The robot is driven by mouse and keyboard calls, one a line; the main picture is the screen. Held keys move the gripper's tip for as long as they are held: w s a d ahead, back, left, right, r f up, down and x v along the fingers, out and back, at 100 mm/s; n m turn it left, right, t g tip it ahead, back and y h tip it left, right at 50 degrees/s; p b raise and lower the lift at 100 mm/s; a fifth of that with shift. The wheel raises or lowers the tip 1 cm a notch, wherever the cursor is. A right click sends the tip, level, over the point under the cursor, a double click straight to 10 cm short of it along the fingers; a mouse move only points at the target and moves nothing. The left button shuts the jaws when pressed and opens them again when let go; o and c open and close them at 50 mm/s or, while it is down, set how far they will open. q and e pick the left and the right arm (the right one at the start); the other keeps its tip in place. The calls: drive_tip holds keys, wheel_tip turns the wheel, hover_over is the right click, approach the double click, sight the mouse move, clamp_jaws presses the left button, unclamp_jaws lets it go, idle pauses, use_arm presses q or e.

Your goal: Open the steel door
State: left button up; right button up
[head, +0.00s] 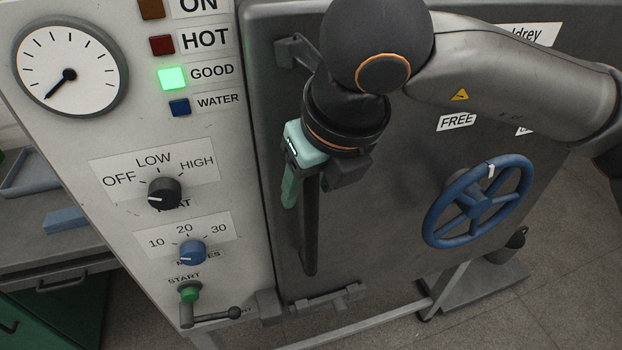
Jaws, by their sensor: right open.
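The steel door (395,235) is a dark grey panel filling the middle and right, and it looks shut against the pale control panel. A dark upright bar handle (311,240) runs down its left side, with a bracket (292,50) at its top. A blue handwheel (475,203) sits on the door's right part. My right gripper (308,184) is open at the bar's upper part, with a teal finger on its left. The wrist hides the upper bar, and I cannot tell whether the fingers touch it. My left gripper is not in view.
The control panel (200,130) carries a dial gauge (70,68), a lit green GOOD lamp (173,78), knobs and a green START button (190,293). A small lever (212,316) sticks out below. A grey bench (50,245) stands left. Open floor shows lower right.

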clamp_jaws()
idle(0.3)
idle(1.1)
